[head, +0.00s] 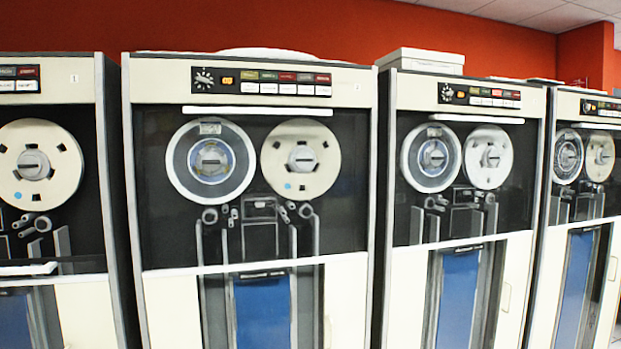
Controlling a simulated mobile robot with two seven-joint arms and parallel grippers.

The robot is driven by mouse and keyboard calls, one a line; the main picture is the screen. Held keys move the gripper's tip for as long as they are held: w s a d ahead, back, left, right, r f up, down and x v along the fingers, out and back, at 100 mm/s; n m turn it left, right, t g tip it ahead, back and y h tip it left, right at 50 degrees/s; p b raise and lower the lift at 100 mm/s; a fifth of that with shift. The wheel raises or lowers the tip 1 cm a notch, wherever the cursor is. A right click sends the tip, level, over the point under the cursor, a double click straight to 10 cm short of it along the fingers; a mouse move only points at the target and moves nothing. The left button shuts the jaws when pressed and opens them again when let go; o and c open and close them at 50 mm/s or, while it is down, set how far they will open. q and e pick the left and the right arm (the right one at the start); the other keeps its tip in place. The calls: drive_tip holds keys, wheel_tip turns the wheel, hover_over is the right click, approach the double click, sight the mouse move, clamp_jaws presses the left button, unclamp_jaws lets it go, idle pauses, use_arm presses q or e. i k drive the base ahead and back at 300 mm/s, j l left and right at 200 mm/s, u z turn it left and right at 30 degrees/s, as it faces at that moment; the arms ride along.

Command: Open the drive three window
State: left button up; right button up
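The third tape drive from the left (518,175) stands right of centre in the head view; I take it as drive three, as its number label is too small to read surely. Its dark window (402,215) covers the upper front, over two reels. A white bar (476,118) runs along the window's top edge, just below the control panel (478,96). The window looks shut, though the clear glass is hard to see. Neither of my grippers is in view.
Similar drives stand beside it: one marked 1 (70,95), a second (365,200), and a fourth (545,190) at the right. Drive one's bar (28,269) sits low, at the window's bottom. A white box (420,61) lies on top of drive three. The floor is barely visible.

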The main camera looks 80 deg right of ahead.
sight(431, 115)
drive_tip(key=z, duration=3.55)
drive_tip(key=i+l, duration=0.2)
drive_tip(key=i, duration=0.3)
drive_tip(key=i+l+u, duration=0.1)
drive_tip(key=i, duration=0.45)
drive_tip(key=l, duration=0.1)
